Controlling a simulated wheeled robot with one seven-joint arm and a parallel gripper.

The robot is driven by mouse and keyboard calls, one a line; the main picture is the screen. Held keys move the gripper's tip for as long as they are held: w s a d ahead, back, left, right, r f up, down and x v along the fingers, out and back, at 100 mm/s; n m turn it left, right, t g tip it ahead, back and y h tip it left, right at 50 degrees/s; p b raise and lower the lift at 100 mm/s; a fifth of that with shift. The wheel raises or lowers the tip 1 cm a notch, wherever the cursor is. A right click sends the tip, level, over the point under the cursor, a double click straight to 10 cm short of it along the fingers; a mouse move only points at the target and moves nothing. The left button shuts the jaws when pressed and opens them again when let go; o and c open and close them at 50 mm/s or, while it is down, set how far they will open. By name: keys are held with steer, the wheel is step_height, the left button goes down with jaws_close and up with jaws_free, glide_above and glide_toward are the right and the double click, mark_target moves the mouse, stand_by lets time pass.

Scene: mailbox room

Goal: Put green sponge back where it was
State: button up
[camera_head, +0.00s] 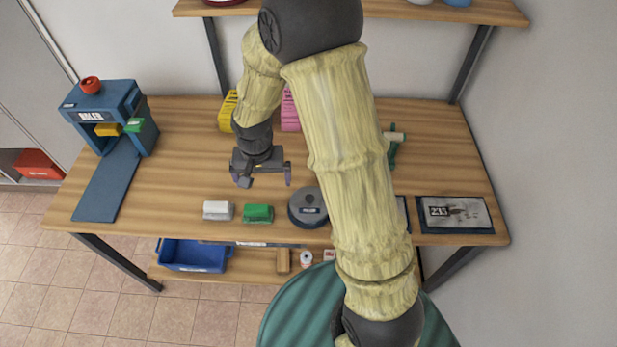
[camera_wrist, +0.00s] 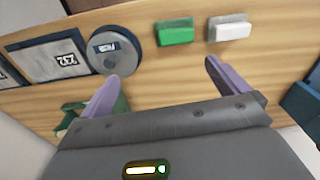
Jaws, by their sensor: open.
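The green sponge (camera_head: 258,213) lies near the front edge of the wooden table, just right of a white block (camera_head: 217,210). The green sponge also shows in the wrist view (camera_wrist: 175,33), beyond my fingertips and left of the white block (camera_wrist: 230,28). My gripper (camera_head: 266,180) is open and empty above the table, a little behind the sponge in the head view. Its two purple fingers (camera_wrist: 161,71) are spread apart in the wrist view and do not touch the sponge.
A grey round tin (camera_head: 308,208) stands right of the sponge. A blue press (camera_head: 105,115) with yellow and green pieces is at the left. A framed plate marked 233 (camera_head: 455,213) lies at the right. Yellow and pink boxes (camera_head: 290,113) stand behind. The left-middle table is clear.

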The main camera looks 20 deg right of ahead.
steer(key=s+d+r+n+t, duration=0.2)
steer(key=s+d+r+n, duration=0.1)
steer(key=s+d+r, duration=0.6)
steer(key=shift+s+d+r, duration=0.25)
steer(key=shift+s+d, duration=0.3)
steer(key=shift+s, duration=0.45)
